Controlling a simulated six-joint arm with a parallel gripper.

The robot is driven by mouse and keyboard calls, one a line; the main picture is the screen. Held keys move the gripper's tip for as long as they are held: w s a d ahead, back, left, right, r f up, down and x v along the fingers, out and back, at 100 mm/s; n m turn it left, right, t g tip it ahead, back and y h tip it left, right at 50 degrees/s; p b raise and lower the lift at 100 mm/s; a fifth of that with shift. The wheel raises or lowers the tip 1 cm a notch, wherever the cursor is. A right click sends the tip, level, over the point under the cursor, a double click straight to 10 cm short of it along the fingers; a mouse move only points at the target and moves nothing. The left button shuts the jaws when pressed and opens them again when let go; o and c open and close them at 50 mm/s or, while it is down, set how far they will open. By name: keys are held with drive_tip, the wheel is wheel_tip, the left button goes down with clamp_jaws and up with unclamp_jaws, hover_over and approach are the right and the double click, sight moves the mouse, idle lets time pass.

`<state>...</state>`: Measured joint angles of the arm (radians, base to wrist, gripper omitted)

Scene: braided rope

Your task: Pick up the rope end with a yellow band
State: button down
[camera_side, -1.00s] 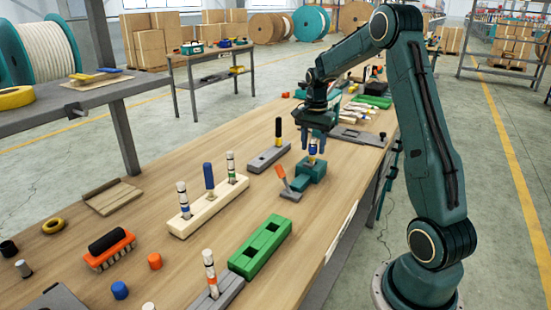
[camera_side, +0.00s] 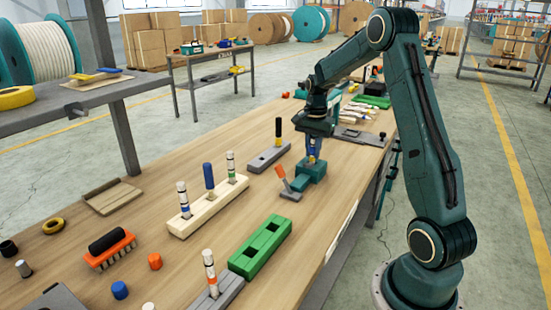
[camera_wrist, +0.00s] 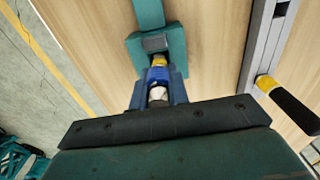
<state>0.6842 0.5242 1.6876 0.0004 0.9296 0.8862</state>
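A rope end with a yellow band (camera_side: 311,160) stands in a teal clamp block (camera_side: 313,172) on the bench. My gripper (camera_side: 313,153) points down over the clamp. Its blue fingers (camera_wrist: 158,82) are close together on both sides of the rope end and appear shut on it. The fingers partly hide the rope. The rope end is still at the clamp.
A black-topped piece with a yellow band (camera_wrist: 265,83) stands in a grey block (camera_side: 268,157) close by. An orange-handled lever (camera_side: 281,172) leans beside the clamp. A cream block (camera_side: 209,209) with several upright rope ends and a green block (camera_side: 261,247) stand nearer the camera.

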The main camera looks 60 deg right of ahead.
drive_tip(key=shift+r, duration=0.1)
wheel_tip(320, 180, up, 20)
idle(1.0)
